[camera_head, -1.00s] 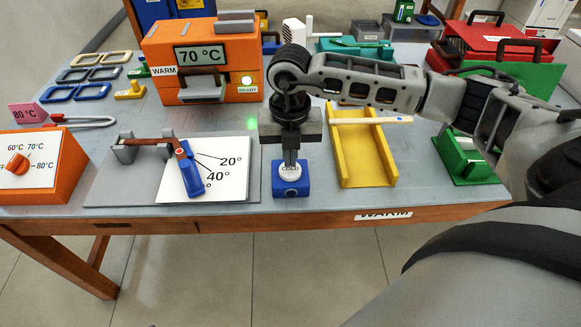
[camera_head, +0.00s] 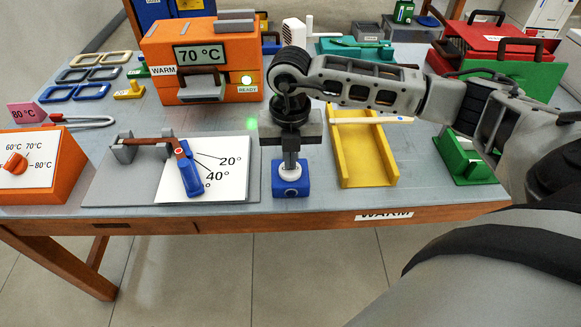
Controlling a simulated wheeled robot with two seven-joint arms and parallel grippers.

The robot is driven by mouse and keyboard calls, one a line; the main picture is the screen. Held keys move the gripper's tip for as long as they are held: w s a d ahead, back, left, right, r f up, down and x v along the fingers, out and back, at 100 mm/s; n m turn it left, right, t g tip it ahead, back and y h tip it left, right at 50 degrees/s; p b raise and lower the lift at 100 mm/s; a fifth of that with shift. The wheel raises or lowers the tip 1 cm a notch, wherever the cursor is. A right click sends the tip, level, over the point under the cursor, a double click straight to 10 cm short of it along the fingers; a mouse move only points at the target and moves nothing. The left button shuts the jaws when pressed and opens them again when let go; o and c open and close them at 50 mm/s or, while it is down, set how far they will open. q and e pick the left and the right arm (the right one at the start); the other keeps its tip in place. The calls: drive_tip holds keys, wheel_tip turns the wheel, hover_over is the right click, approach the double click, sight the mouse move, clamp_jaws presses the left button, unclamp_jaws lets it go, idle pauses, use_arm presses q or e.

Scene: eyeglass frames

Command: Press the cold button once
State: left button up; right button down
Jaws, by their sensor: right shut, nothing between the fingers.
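The cold button is a white round cap (camera_head: 290,171) on a blue box (camera_head: 291,190) near the table's front edge, in the middle of the head view. My right gripper (camera_head: 290,166) points straight down with its fingers shut and empty. Its fingertips are at the top of the white cap and seem to touch it. They cover the label on the cap. Whether the cap is pushed down is hard to tell. My left gripper is not in view.
An orange warmer (camera_head: 245,52) reading 70 °C, with a lit lamp by READY, stands behind. A yellow tray (camera_head: 352,168) is to the right of the button. A grey plate (camera_head: 110,184) with an angle card (camera_head: 232,180) and blue-handled lever (camera_head: 190,172) is to the left.

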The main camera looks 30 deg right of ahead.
drive_tip(key=shift+f+b, duration=0.35)
drive_tip(key=shift+f, duration=0.25)
idle(0.3)
drive_tip(key=shift+r+p, duration=0.95)
drive_tip(key=shift+r, duration=0.45)
drive_tip(key=shift+r+p, duration=1)
drive_tip(key=shift+r, duration=0.5)
